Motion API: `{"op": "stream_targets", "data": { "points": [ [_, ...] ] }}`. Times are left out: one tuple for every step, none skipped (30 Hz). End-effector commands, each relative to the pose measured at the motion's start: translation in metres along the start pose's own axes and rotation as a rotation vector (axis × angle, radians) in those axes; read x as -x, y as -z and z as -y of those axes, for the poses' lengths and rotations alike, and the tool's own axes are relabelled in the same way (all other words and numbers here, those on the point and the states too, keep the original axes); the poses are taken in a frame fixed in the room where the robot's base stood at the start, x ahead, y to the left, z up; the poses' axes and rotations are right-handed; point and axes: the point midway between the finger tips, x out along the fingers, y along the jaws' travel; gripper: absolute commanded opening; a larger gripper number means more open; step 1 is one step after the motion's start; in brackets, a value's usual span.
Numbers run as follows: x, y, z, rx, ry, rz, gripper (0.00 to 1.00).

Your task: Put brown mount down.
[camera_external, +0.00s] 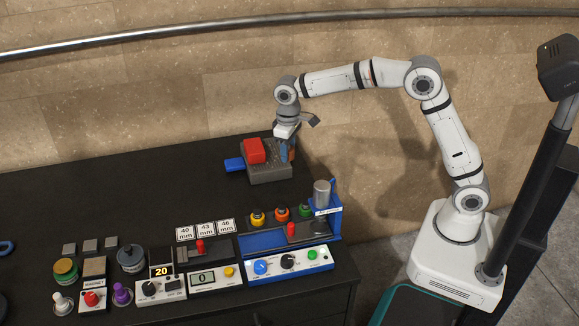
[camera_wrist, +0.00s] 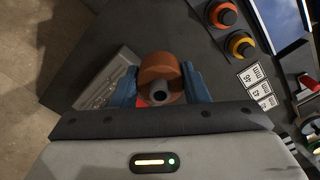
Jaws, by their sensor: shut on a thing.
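The brown mount (camera_wrist: 158,66) is a round brown piece with a grey centre, seen between the blue fingers in the wrist view. My gripper (camera_wrist: 159,82) is shut on it. In the external view my gripper (camera_external: 287,150) points down at the right side of a grey fixture (camera_external: 270,174) with a red block on top and a blue handle at its left. The mount is mostly hidden there, and I cannot tell whether it touches anything below. The grey fixture also shows behind the mount in the wrist view (camera_wrist: 106,84).
Yellow (camera_external: 257,217), orange (camera_external: 282,213) and green (camera_external: 306,210) round pieces stand in front, near size cards (camera_external: 206,229). A blue press (camera_external: 324,212) with a metal cylinder stands at the right. Control boxes line the front. The black table (camera_external: 110,200) is clear at the back left.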

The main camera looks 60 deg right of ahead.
Motion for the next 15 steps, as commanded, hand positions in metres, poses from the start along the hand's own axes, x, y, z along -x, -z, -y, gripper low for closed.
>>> {"op": "stream_targets", "data": {
  "points": [
    [-0.001,0.003,0.011,0.008,0.000,0.000,0.15],
    [-0.001,0.004,0.016,0.010,0.000,0.000,0.15],
    [-0.001,0.006,0.022,0.014,0.000,0.000,0.15],
    [-0.006,0.006,0.023,0.013,-0.001,0.003,0.15],
    [-0.013,0.005,0.021,0.011,-0.001,0.004,0.15],
    [-0.019,0.005,0.021,0.011,-0.001,0.004,0.15],
    [-0.023,0.005,0.021,0.010,-0.001,0.003,0.15],
    [-0.027,0.005,0.020,0.010,-0.001,0.004,0.15],
    [-0.033,0.005,0.020,0.010,-0.001,0.004,0.15],
    [-0.038,0.005,0.020,0.010,0.000,0.003,0.15],
    [-0.041,0.005,0.020,0.010,0.000,0.003,0.15],
    [-0.045,0.005,0.020,0.010,0.000,0.002,0.15],
    [-0.047,0.005,0.020,0.010,0.000,0.001,0.15],
    [-0.049,0.005,0.020,0.010,0.000,0.001,0.15],
    [-0.050,0.005,0.020,0.010,0.000,0.001,0.15]
  ]
}}
